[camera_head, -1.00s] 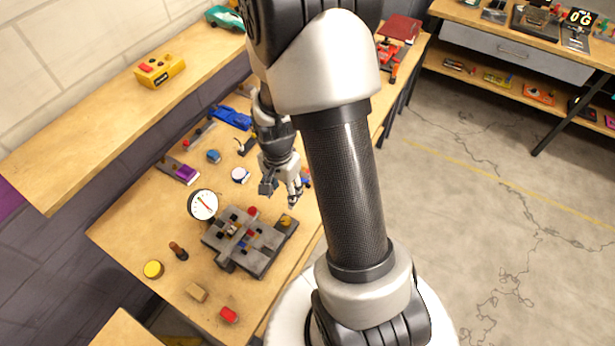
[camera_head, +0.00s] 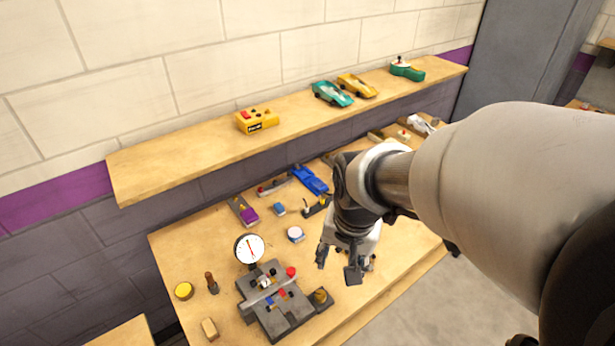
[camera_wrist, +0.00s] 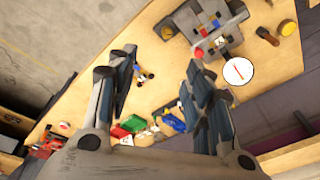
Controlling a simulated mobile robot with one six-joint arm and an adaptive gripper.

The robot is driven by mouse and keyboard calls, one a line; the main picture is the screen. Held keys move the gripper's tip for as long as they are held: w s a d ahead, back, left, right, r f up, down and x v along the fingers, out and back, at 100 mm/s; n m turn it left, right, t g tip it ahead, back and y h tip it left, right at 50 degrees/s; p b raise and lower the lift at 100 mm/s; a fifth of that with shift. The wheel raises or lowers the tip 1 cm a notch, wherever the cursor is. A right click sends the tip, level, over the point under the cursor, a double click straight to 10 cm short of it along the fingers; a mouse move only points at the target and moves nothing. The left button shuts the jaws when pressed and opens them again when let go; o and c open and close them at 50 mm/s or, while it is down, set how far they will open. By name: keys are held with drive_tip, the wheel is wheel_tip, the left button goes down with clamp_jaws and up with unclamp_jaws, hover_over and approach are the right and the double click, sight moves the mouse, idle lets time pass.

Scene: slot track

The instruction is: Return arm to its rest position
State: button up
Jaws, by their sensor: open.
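My gripper (camera_head: 338,265) is open and empty, with its fingers pointing down above the workbench (camera_head: 205,262). In the head view it hangs to the right of the grey fixture block (camera_head: 283,314) and the white dial gauge (camera_head: 249,249). In the wrist view my gripper's two fingers (camera_wrist: 158,95) are spread apart with nothing between their tips. The dial gauge (camera_wrist: 238,72) shows there beyond the right finger, and the fixture block (camera_wrist: 195,22) is at the top. My arm fills the right of the head view and hides part of the bench.
A wall shelf (camera_head: 190,135) behind the bench carries a yellow control box (camera_head: 256,121), a teal car (camera_head: 332,94), a yellow car (camera_head: 356,86) and a green item (camera_head: 407,70). A blue car (camera_head: 310,180) and several small parts lie on the bench. Floor shows at lower right.

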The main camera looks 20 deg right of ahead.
drive_tip(key=shift+s+r+n, duration=0.3)
drive_tip(key=shift+s, duration=0.15)
drive_tip(key=shift+a, duration=0.1)
drive_tip(key=s+a+r+n+t+b, duration=0.2)
drive_tip(key=s+n, duration=0.4)
drive_tip(key=s, duration=0.3)
wheel_tip(320, 180, up, 2)
drive_tip(key=a+b, duration=0.1)
drive_tip(key=a, duration=0.1)
drive_tip(key=shift+s+a+n+b, duration=0.3)
drive_tip(key=shift+s+n+b, duration=0.1)
drive_tip(key=shift+r, duration=0.1)
drive_tip(key=shift+c, duration=0.4)
idle(0.8)
